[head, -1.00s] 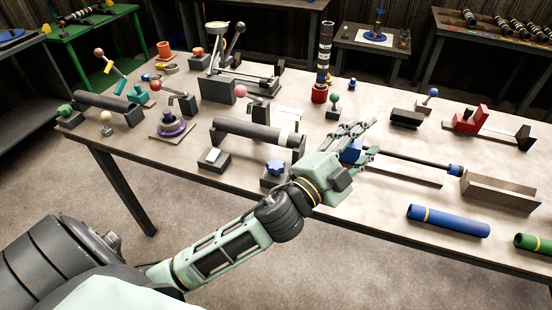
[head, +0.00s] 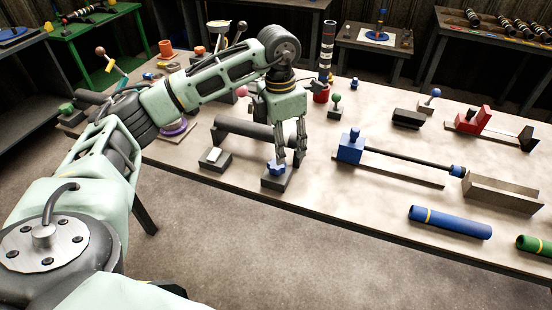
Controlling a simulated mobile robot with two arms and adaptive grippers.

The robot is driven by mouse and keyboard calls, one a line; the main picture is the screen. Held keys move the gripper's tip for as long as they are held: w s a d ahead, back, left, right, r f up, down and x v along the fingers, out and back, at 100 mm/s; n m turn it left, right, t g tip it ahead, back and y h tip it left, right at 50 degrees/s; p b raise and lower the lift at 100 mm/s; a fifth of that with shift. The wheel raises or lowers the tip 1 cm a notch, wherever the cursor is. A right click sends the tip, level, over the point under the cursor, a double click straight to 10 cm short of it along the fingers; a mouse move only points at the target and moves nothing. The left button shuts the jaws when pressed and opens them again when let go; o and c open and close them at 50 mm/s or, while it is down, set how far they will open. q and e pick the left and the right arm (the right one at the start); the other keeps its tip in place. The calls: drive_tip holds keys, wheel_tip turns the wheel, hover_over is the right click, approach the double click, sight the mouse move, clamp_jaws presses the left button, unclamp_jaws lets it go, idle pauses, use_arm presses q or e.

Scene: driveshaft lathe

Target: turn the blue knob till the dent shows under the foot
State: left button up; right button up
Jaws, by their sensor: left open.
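The blue star-shaped knob (head: 275,167) sits on a small dark block near the table's front edge. My left gripper (head: 290,160) points down from above with its fingers apart; its tips are at the knob's right side in the picture, and I cannot tell whether they touch it. A dark horizontal shaft (head: 238,126) on end supports lies behind the knob, partly covered by my gripper. I cannot make out a dent or a foot. My right gripper is not in view.
A blue block with a small blue knob (head: 350,148) and a long dark rod stands to the right. A blue tube (head: 449,222) lies near the front edge. A small block with a pale top (head: 214,158) stands left of the knob. My arm hides much of the table's left side.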

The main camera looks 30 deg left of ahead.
sight(277, 167)
use_arm(q)
drive_tip(key=shift+s+a+r+y, duration=0.1)
drive_tip(key=shift+a+r+y, duration=0.1)
drive_tip(key=shift+a, duration=0.35)
drive_tip(key=shift+s+a+r+y, duration=0.1)
drive_tip(key=shift+a+r+y, duration=0.1)
drive_tip(key=shift+a, duration=0.3)
drive_tip(key=shift+a+f, duration=0.2)
drive_tip(key=shift+a, duration=0.05)
wheel_tip(277, 167, down, 7)
drive_tip(key=shift+d+f+p, duration=0.1)
drive_tip(key=shift+f+p, duration=0.1)
drive_tip(key=shift+p, duration=0.7)
